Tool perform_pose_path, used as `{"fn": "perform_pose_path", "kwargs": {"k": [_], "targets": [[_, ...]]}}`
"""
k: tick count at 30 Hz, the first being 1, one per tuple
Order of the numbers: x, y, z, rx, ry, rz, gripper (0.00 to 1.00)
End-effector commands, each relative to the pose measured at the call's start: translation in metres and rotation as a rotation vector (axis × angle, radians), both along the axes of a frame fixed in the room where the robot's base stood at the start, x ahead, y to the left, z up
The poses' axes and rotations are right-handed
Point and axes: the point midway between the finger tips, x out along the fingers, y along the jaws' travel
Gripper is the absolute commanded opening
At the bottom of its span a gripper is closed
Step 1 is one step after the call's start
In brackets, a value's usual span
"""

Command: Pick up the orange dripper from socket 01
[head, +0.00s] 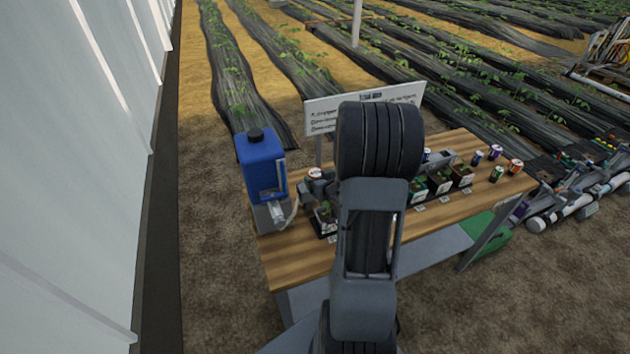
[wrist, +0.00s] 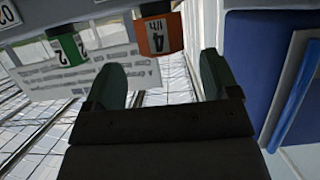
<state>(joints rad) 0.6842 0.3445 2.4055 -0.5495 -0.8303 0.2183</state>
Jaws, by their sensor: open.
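The orange dripper (wrist: 160,35) is in the upper middle of the wrist view, with a white label reading "4 l/h". It hangs from a pale strip at the top edge; its socket's number is not readable. My gripper (wrist: 162,65) is open, with its two dark green fingers apart. The orange dripper lies beyond the gap between the fingertips, and nothing is held. A green dripper (wrist: 68,48) labelled "2" is to its left. In the head view my arm hides the gripper and the orange dripper.
A blue tank (head: 262,167) stands at the bench's left end; a blue body (wrist: 258,70) fills the wrist view's right side. A white sign (head: 318,115) stands behind the wooden bench (head: 300,262). Potted plants (head: 440,183) and several small cans (head: 495,153) sit to the right.

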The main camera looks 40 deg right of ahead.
Motion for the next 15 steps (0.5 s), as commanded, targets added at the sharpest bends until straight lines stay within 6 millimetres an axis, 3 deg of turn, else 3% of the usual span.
{"fn": "perform_pose_path", "kwargs": {"k": [15], "targets": [[0.044,-0.009,-0.021,-0.001,0.000,0.001,0.81]]}}
